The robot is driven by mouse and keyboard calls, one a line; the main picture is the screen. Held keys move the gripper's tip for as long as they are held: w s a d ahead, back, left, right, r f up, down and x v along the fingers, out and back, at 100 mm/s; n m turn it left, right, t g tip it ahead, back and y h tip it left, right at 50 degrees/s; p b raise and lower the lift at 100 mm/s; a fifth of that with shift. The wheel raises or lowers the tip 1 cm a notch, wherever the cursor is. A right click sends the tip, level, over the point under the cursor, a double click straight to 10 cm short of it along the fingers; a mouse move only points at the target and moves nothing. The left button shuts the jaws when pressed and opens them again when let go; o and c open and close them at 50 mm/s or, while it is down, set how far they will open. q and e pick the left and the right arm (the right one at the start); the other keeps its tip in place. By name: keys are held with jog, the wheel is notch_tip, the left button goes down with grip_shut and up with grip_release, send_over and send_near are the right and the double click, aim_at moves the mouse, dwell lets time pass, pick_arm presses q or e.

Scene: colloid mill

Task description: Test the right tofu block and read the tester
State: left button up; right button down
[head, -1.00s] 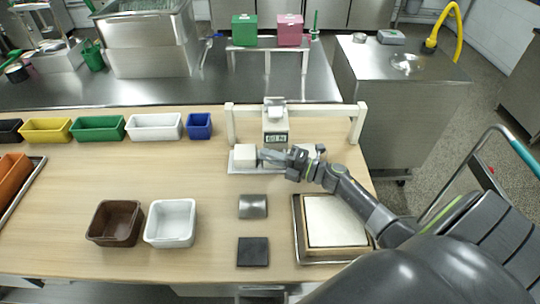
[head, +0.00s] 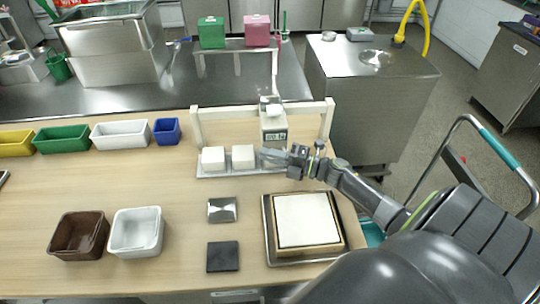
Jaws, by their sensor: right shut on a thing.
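The tester (head: 271,113) is a pale upright unit on the white frame (head: 328,120) at the back of the table. Its small display (head: 276,136) faces me; the digits are too small to read. Below it is the pale tray (head: 207,173). The left white tofu block (head: 213,158) and the middle one (head: 243,156) show clearly, side by side. My left gripper is out of view.
A metal plate (head: 222,210) and a black pad (head: 222,257) lie in front. A framed white slab on a metal tray (head: 268,240) is at right. Brown (head: 79,235) and white (head: 136,232) bins stand at left; coloured bins line the back left. Bare wood lies between.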

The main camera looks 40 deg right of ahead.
jog(key=c, duration=1.5)
grip_release()
jog(key=shift+r, duration=0.2)
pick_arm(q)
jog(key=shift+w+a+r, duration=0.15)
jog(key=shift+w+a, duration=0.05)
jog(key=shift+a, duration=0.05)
pick_arm(e)
jog(key=shift+s+d+f, duration=0.1)
jog(key=shift+d, duration=0.05)
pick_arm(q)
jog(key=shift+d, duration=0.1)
